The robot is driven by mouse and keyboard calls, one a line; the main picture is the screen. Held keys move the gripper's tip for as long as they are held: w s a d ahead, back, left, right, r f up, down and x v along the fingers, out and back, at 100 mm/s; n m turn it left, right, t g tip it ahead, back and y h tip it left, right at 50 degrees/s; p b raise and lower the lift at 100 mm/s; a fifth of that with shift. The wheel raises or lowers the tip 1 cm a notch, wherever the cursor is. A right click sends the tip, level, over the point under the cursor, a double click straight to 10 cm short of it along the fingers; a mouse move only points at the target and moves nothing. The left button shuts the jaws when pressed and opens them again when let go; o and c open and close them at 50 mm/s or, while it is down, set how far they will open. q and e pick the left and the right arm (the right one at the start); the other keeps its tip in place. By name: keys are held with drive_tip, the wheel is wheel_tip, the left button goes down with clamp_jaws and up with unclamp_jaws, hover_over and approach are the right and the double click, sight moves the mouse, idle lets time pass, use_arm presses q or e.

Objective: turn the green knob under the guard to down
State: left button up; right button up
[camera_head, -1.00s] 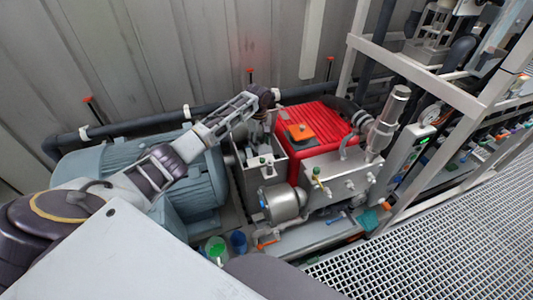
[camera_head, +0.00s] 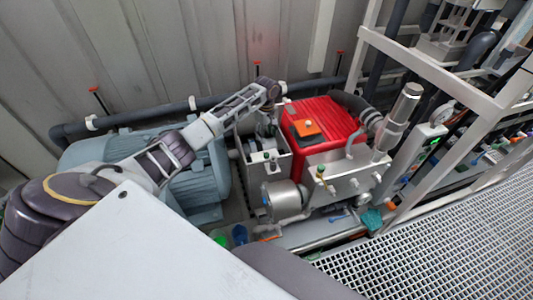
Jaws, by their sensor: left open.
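My left arm reaches in from the left, and its wrist bends down over a grey metal box-like guard (camera_head: 270,172) beside the red pump. My left gripper (camera_head: 266,138) points down at the guard's open top. It is small and dark, so its fingertips are hard to make out; it appears open with nothing held. A small green knob (camera_head: 267,156) shows at the guard's front, just below the gripper. I cannot tell whether they touch or which way the knob points. My right gripper is not in view.
The red pump (camera_head: 335,115) with an orange block (camera_head: 305,128) stands right of the guard. A blue-grey motor (camera_head: 205,185) lies left. A steel cylinder (camera_head: 283,200) and a valve block (camera_head: 345,178) are in front. White frame bars and grating (camera_head: 430,235) fill the right.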

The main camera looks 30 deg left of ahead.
sight(266, 154)
use_arm(q)
wheel_tip(266, 154, down, 12)
drive_tip(key=shift+f, duration=0.15)
idle(0.6)
drive_tip(key=c, duration=1.1)
